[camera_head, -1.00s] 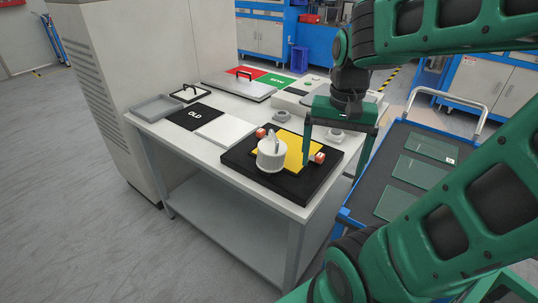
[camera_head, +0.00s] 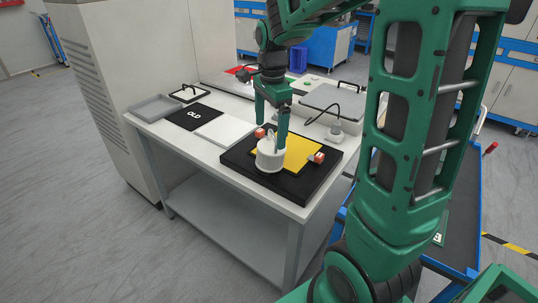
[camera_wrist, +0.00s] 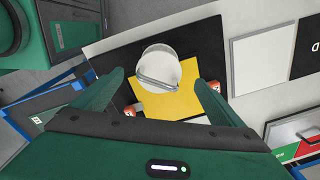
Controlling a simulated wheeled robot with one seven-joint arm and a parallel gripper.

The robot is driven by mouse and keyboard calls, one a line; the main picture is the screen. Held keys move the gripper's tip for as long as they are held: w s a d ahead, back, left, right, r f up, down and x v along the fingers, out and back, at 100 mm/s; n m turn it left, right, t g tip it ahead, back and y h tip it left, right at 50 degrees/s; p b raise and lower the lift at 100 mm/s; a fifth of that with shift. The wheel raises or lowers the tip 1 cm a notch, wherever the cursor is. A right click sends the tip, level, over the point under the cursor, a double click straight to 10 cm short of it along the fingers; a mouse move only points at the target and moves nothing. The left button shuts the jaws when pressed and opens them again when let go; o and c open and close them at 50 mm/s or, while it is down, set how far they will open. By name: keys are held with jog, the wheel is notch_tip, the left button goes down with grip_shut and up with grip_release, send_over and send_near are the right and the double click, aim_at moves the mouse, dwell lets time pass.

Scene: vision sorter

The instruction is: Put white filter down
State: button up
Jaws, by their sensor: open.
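The white filter (camera_head: 270,160) is a short round white piece with a raised grip across its top. It stands upright on a black block (camera_head: 290,187) with a yellow sheet (camera_head: 301,152), near the front left of the sheet. My gripper (camera_head: 271,137) is open and points down above the filter. In the wrist view the filter (camera_wrist: 158,62) shows between and beyond my spread fingers (camera_wrist: 160,79), with nothing gripped. Whether a finger touches the filter's grip I cannot tell.
Orange-red blocks (camera_head: 319,157) sit at the yellow sheet's edges. A white panel (camera_head: 225,131), a black "OLD" panel (camera_head: 193,118) and a grey tray (camera_head: 152,108) lie to the left. A cabled device (camera_head: 335,133) stands at the right, before a grey lid (camera_head: 333,99).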

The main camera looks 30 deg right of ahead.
aim_at(271, 145)
jog(key=shift+w+d+f, duration=0.1)
jog(key=shift+d+f, duration=0.1)
jog(key=shift+f, duration=1.45)
jog(key=shift+w+d+f, duration=0.1)
jog(key=shift+d+f, duration=0.05)
jog(key=shift+f, duration=1.45)
jog(key=shift+c, duration=0.7)
jog(key=c, duration=1.2)
jog(key=shift+r, duration=0.65)
notch_tip(271, 145, up, 3)
jog(key=shift+w+f, duration=0.1)
jog(key=s+a+r, duration=0.3)
jog(key=a+r, duration=0.4)
jog(key=a, duration=0.4)
jog(key=shift+s, duration=0.25)
